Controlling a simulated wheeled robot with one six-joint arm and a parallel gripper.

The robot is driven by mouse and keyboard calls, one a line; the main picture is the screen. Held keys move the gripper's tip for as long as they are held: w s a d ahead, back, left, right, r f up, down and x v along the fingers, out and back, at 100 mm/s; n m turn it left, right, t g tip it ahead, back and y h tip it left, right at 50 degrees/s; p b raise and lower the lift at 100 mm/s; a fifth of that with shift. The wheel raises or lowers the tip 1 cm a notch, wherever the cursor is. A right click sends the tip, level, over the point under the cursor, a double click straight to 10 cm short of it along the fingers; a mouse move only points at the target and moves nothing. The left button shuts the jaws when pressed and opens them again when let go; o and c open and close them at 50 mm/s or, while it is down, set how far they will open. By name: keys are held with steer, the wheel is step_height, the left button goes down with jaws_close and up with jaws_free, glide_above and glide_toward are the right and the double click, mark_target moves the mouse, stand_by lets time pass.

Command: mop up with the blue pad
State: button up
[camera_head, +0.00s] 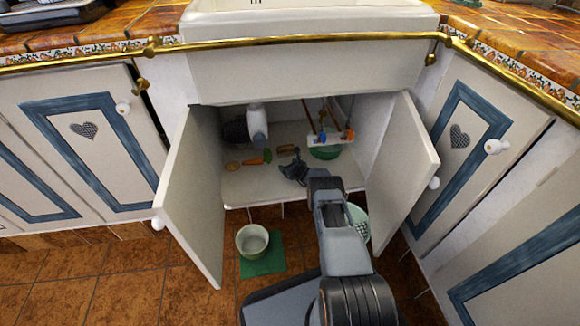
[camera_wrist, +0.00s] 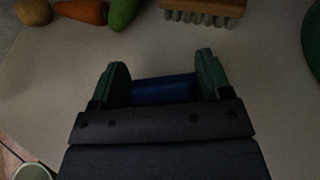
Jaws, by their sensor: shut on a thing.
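My gripper (camera_wrist: 164,72) is shut on the blue pad (camera_wrist: 165,89), which lies between its two green fingertips in the wrist view. Most of the pad is hidden by the gripper body. In the head view my gripper (camera_head: 292,171) is inside the open cabinet under the sink, low over the pale cabinet floor (camera_head: 255,190). The pad cannot be made out there. No spill is clear in either view.
A brush (camera_wrist: 203,10), a cucumber (camera_wrist: 124,12), a carrot (camera_wrist: 82,11) and a potato (camera_wrist: 34,11) lie beyond my gripper. Open doors (camera_head: 192,200) (camera_head: 405,175) flank the cabinet. A pale bowl (camera_head: 252,241) stands on a green mat (camera_head: 265,266) on the tiles.

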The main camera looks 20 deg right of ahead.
steer(key=shift+f+p+v, duration=0.2)
steer(key=shift+p+v, duration=0.7)
steer(key=shift+p, duration=0.05)
steer(key=shift+f+p+v, duration=0.15)
steer(key=shift+p+v, duration=0.75)
steer(key=shift+p, duration=0.05)
steer(key=shift+s+d+r+p, duration=0.1)
steer(key=shift+s+r+p, duration=0.15)
steer(key=shift+p, duration=0.1)
steer(key=shift+r+p, duration=1.95)
steer(key=shift+r, duration=0.85)
